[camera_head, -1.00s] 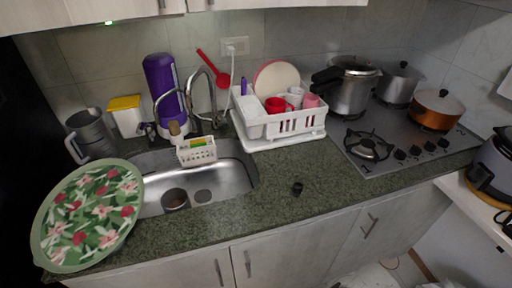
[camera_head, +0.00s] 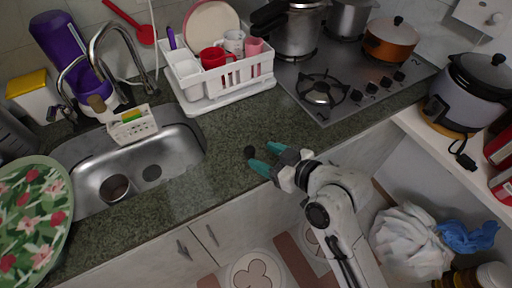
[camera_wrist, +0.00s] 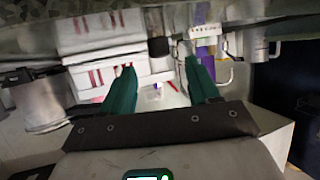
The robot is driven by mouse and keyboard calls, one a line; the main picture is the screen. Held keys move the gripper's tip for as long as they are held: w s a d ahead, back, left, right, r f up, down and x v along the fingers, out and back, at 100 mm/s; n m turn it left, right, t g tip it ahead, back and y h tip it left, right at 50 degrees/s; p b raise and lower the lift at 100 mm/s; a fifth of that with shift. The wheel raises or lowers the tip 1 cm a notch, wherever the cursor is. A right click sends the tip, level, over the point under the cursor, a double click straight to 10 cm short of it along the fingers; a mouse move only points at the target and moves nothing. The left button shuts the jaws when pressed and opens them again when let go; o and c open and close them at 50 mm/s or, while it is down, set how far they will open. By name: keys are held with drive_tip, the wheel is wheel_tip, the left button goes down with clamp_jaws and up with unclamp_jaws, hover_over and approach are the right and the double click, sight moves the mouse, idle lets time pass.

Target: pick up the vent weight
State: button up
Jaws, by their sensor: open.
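The vent weight (camera_head: 249,152) is a small black piece standing on the green granite counter, near its front edge. My gripper (camera_head: 267,157), with teal fingers, is open just to the right of it, low over the counter edge. In the wrist view, which looks upside down, the vent weight (camera_wrist: 158,46) appears as a dark cylinder between the lines of the two fingertips and slightly beyond them. My gripper (camera_wrist: 160,65) is empty there. I cannot tell whether a finger touches the weight.
The sink (camera_head: 90,190) lies to the left, with a floral tray (camera_head: 35,215) beside it. The white dish rack (camera_head: 225,95) and stove (camera_head: 345,75) stand behind. The orange pot (camera_head: 390,42) is at the stove's right. The counter around the weight is clear.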

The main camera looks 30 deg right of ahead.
sight(251, 150)
drive_tip(key=shift+p+x, duration=0.8)
drive_tip(key=shift+x, duration=3.5)
drive_tip(key=shift+s, duration=0.1)
clamp_jaws()
